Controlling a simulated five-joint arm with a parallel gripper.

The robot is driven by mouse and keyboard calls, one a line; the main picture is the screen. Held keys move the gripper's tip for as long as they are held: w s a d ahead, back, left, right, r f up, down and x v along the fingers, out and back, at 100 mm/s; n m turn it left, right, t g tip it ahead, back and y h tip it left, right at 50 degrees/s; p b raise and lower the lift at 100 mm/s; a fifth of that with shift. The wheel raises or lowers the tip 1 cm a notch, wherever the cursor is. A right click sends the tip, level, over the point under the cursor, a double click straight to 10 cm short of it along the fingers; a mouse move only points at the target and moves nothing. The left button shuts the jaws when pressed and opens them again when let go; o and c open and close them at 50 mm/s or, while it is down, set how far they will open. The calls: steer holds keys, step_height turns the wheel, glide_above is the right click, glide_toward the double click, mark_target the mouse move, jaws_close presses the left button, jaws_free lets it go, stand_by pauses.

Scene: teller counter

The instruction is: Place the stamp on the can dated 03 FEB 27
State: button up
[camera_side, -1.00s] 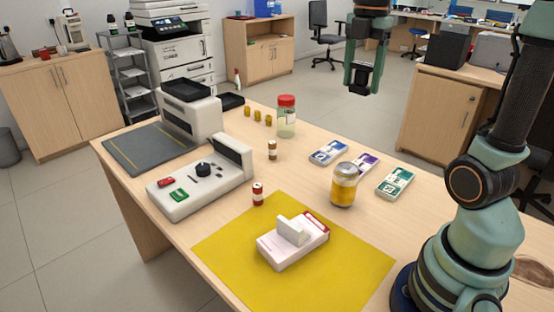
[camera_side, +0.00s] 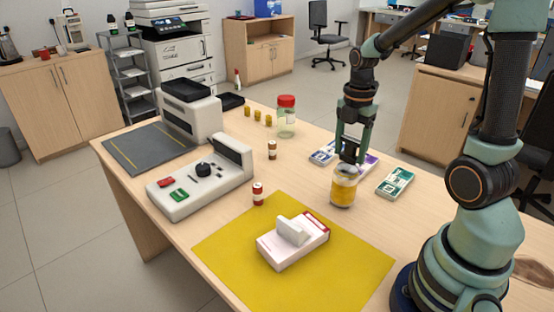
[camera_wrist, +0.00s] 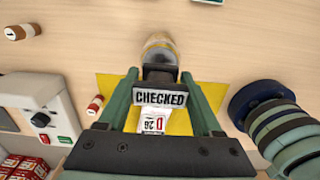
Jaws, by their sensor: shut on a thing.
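My gripper (camera_side: 350,152) is shut on a dark stamp, whose side reads "CHECKED" in the wrist view (camera_wrist: 160,98). A can with a yellow label and pale top (camera_side: 343,188) stands upright on the counter below the gripper. The stamp's lower end is close over the can's top in the side view, and I cannot tell whether they touch. In the wrist view the can (camera_wrist: 160,43) is partly hidden behind the stamp. No date on the can is legible.
A white box (camera_side: 272,254) with a white piece on top lies on the yellow mat (camera_side: 335,280). A red-lidded jar (camera_side: 287,122), small containers (camera_side: 257,193) and banknote bundles (camera_side: 396,182) stand around the can. A white counter device (camera_side: 190,195) is at the left.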

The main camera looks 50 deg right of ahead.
mark_target(352, 139)
steer(key=shift+f, duration=0.8)
steer(key=shift+f, duration=0.1)
steer(key=o, duration=1.5)
step_height(352, 139, up, 12)
steer(key=shift+r, duration=0.1)
steer(key=shift+s+a+r+m+t, duration=0.1)
steer(key=shift+s+a+m+t, duration=0.6)
steer(key=shift+a+m, duration=2)
steer(key=shift+s+a+r+m+t, duration=0.15)
steer(key=shift+a+m+t, duration=1)
steer(key=shift+a+m, duration=1.5)
steer(key=shift+s+a+f+m+t, duration=0.1)
steer(key=shift+s+a+m+t, duration=0.3)
steer(key=shift+a+m+t, duration=2.1)
